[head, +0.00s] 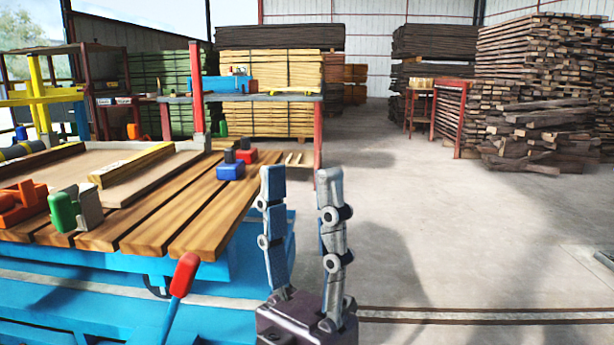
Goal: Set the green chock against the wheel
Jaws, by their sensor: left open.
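A green block (64,212), which looks like the green chock, sits with a grey part against its right side near the front left of the slatted wooden bed. I cannot clearly make out the wheel in this view. My left gripper (301,182) points upward, its two fingers apart with nothing between them. It is to the right of the wooden bed, well away from the green block. My right gripper does not show.
The blue cart (80,290) carries the bed, with a red-handled lever (184,275) at its front. An orange part (20,204), a blue block (230,172) and a red block (247,155) lie on the bed. Timber stacks (545,80) stand behind.

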